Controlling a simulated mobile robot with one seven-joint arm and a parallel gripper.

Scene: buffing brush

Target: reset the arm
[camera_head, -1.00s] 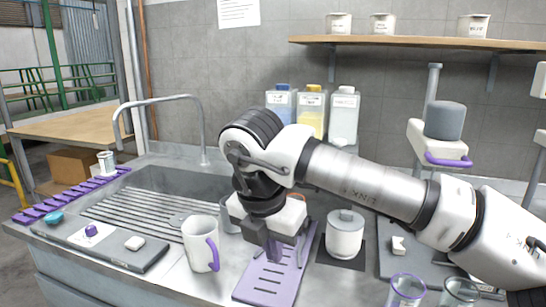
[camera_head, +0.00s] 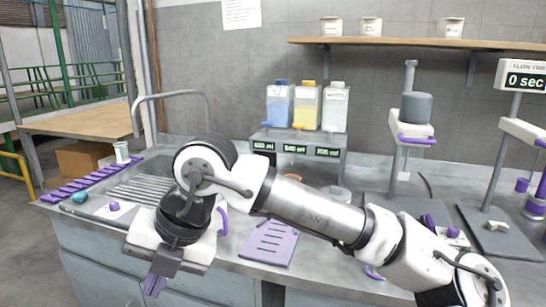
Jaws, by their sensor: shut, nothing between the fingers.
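My gripper (camera_head: 155,284) hangs in front of the counter's front edge, left of the middle of the view, pointing down. Its purple fingers are shut with nothing between them. My arm reaches in from the lower right. A white mug with a purple handle (camera_head: 222,222) stands behind my wrist and is mostly hidden.
Bottles (camera_head: 307,106) stand on a dispenser at the back. Stands with purple parts (camera_head: 415,135) are at the right.

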